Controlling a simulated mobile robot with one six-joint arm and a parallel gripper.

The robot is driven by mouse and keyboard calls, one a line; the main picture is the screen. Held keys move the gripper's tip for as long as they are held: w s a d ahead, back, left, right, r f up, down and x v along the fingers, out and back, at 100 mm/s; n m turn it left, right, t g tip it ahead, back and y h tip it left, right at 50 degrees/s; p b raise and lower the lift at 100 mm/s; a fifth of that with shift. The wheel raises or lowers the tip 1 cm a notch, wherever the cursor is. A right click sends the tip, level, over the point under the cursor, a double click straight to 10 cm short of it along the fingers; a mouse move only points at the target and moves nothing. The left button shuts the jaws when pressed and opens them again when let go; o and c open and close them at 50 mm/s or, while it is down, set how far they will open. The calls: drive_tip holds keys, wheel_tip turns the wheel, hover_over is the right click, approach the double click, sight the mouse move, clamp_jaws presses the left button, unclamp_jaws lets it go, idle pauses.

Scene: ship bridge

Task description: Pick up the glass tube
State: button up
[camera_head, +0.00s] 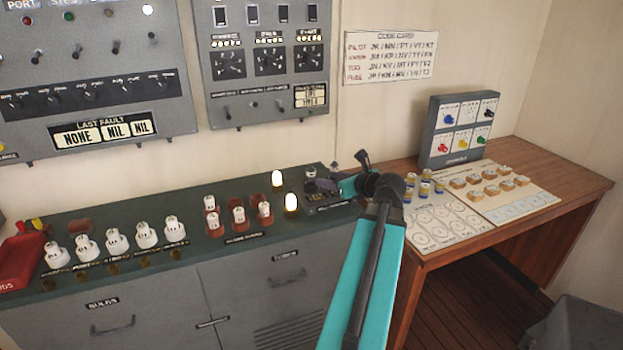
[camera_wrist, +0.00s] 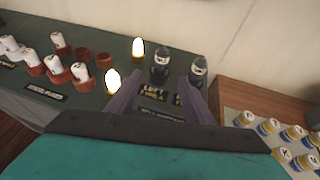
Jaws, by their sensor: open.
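Two dark, shiny-topped cylinders that look like glass tubes stand upright on the green counter in the wrist view, a left one (camera_wrist: 160,64) and a right one (camera_wrist: 198,70). A black and yellow label (camera_wrist: 153,91) lies in front of them; I cannot tell which tube is the task's. My gripper (camera_wrist: 161,84) is open and empty, its fingers apart and pointing at the tubes, the left tube between them in the picture. In the head view my gripper (camera_head: 326,184) is over the counter's right end and partly hides that spot.
Two lit bulbs (camera_head: 291,203) stand just left of the gripper. White fuses in red bases (camera_head: 238,214) and several white knobs (camera_head: 115,242) line the counter (camera_head: 190,222). The wooden desk (camera_head: 565,180) at right holds small banded cylinders (camera_head: 425,188) and a grey box (camera_head: 460,130).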

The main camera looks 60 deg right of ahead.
sight(314, 177)
drive_tip(key=shift+p+x, duration=0.7)
drive_tip(key=shift+x, duration=3.55)
drive_tip(key=shift+d+f, duration=0.1)
drive_tip(key=shift+f, duration=0.05)
drive_tip(key=shift+w+d+f+p, duration=0.15)
drive_tip(key=shift+w+d+p, duration=0.2)
drive_tip(key=shift+w, duration=0.15)
drive_tip(key=shift+p+x, duration=0.55)
drive_tip(key=shift+x, duration=1.35)
drive_tip(key=shift+a+f, duration=0.1)
drive_tip(key=shift+f, duration=0.05)
drive_tip(key=c, duration=1.1)
